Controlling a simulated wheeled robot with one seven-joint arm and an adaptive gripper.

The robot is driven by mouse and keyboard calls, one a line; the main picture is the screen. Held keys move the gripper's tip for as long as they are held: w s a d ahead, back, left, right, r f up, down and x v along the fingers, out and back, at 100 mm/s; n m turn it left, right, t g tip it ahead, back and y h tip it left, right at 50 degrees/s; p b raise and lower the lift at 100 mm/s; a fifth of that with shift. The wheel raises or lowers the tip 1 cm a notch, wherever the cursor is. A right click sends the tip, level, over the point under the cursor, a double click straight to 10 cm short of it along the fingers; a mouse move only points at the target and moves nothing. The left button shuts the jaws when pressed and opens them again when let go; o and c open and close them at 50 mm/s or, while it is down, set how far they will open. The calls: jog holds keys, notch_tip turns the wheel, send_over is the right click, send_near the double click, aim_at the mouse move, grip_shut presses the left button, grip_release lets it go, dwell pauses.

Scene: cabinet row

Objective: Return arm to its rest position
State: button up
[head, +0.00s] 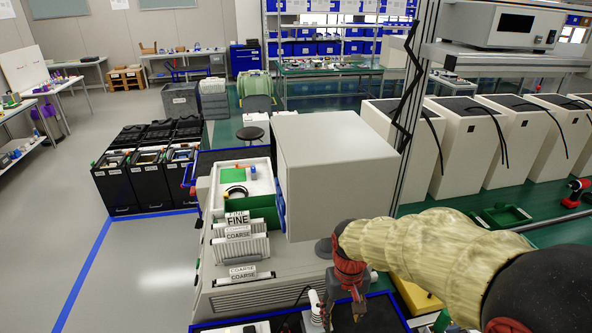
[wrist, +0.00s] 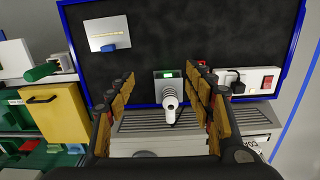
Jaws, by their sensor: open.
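My arm (head: 440,245), in a tan sleeve, reaches from the lower right of the head view down to my gripper (head: 345,308) at the bottom centre. In the wrist view the two finger rows of my gripper (wrist: 163,92) stand wide apart with nothing clasped between them. Beyond the gap is a white rounded tool (wrist: 169,92) in a small grey-green holder. The white tool also shows just left of my gripper in the head view (head: 316,309). I cannot tell the exact distance between fingers and tool.
A black mat with blue edges (wrist: 230,35) lies beneath my gripper; a white card (wrist: 105,33) and power strip (wrist: 250,80) are on it. A large pale box (head: 335,170) stands behind my arm. A yellow drawer front (wrist: 60,112) is at left. Open floor (head: 130,265) is left.

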jog(key=s+d+r+m+t+b, duration=0.1)
jog(key=s+d+r+t+b, duration=0.2)
jog(key=s+b, duration=0.2)
jog(key=s+d+r+m+t+b, duration=0.1)
jog(key=s+d+r+t+b, duration=0.2)
jog(key=s+b, duration=0.3)
jog(key=s+d, duration=0.1)
jog(key=s, duration=0.3)
jog(key=shift+s+d+r, duration=0.15)
jog(key=shift+s, duration=0.1)
dwell(1.7)
